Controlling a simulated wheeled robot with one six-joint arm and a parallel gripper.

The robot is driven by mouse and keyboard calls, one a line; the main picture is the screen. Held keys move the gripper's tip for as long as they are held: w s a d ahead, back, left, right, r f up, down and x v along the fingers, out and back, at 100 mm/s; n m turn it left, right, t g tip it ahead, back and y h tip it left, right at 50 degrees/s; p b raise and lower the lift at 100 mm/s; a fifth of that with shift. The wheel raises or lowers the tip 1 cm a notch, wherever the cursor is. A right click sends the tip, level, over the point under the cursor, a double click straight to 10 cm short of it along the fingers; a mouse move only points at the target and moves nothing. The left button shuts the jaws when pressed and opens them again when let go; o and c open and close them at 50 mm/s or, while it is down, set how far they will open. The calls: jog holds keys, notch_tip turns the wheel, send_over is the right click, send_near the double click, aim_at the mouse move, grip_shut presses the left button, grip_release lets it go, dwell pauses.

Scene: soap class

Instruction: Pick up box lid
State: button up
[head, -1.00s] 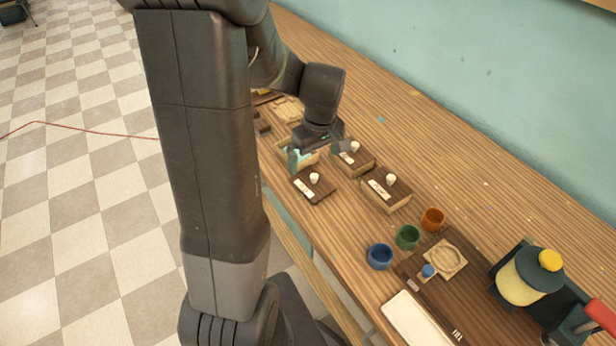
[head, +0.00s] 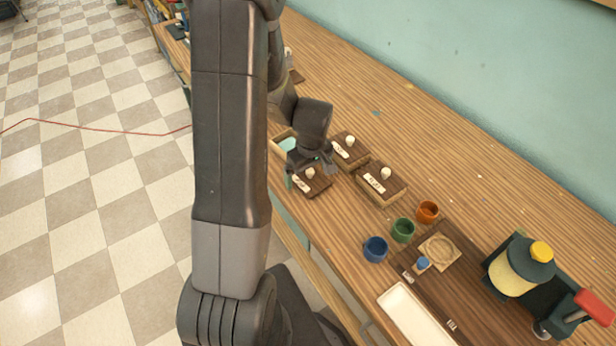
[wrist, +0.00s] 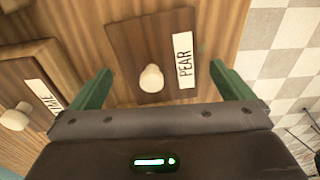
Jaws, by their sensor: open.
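The dark wooden lid (wrist: 125,45) has a round white knob (wrist: 151,79) and a label reading PEAR. In the head view the lid (head: 318,188) lies on the table near its front edge, partly behind my gripper (head: 303,178). In the wrist view my gripper (wrist: 162,75) is open and empty. Its green fingers are on either side of the knob, and the lid lies between and beyond them. I cannot tell how far the fingertips are above the table.
An open box (head: 287,145) stands just behind the lid. Two lidded boxes stand to its right, one behind (head: 350,152) and one nearer (head: 380,184). A blue cup (head: 375,250), green cup (head: 403,230) and orange cup (head: 428,212) stand farther right. A wall bounds the back.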

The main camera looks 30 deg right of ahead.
jog(key=shift+f, duration=0.15)
jog(key=c, duration=1)
